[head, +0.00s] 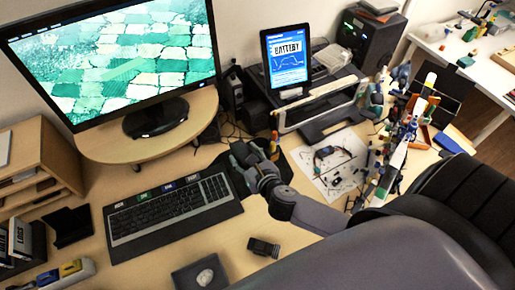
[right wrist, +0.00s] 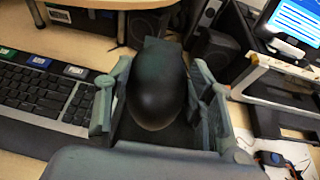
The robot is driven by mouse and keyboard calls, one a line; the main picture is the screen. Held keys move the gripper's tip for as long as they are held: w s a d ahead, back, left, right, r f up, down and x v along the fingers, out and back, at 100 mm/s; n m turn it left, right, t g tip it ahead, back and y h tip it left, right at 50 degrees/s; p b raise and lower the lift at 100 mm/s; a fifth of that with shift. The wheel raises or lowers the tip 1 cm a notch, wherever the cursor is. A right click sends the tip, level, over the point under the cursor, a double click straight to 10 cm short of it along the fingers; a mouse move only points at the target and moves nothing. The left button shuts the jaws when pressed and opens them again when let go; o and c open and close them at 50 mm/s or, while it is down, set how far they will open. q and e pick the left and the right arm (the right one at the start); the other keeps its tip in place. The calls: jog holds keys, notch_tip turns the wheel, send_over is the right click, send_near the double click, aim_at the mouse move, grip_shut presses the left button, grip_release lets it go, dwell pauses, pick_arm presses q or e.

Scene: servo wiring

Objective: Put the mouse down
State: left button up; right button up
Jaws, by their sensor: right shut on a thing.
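My right gripper (head: 250,154) is to the right of the keyboard (head: 172,208) in the head view, over a dark pad. In the right wrist view my right gripper (right wrist: 160,105) has a finger on each side of a smooth black mouse (right wrist: 157,92) and is shut on it. The mouse is at or just above the pad; I cannot tell whether it touches. In the head view the mouse is mostly hidden by the gripper. My left gripper is not in view.
A monitor (head: 130,60) on a wooden stand (head: 110,150) is at the back left. A printer (head: 315,105) with a tablet (head: 286,58) is behind the gripper. A paper sheet (head: 325,165) with small parts lies to the right. A small black item (head: 263,247) lies in front.

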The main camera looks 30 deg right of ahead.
aim_at(243, 147)
pick_arm(q)
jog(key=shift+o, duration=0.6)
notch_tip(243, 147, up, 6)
jog(key=p, duration=0.4)
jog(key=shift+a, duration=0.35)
pick_arm(e)
jog(key=w+r, duration=0.1)
jog(key=w+d+r, duration=0.1)
jog(key=w+r, duration=0.1)
jog(key=shift+w+r, duration=0.15)
jog(key=shift+w+d, duration=0.1)
jog(key=shift+w, duration=0.1)
notch_tip(243, 147, down, 5)
jog(key=shift+f+b, duration=0.2)
jog(key=shift+b, duration=1)
notch_tip(243, 147, down, 11)
jog(key=b, duration=1.2)
jog(key=shift+r, duration=0.1)
notch_tip(243, 147, down, 4)
jog(key=b, duration=0.4)
jog(key=shift+f+b, duration=0.2)
jog(key=shift+b, duration=0.1)
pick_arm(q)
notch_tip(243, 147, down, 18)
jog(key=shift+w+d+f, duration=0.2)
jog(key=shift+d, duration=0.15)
pick_arm(e)
jog(key=shift+w+r, duration=0.1)
jog(key=shift+r, duration=0.05)
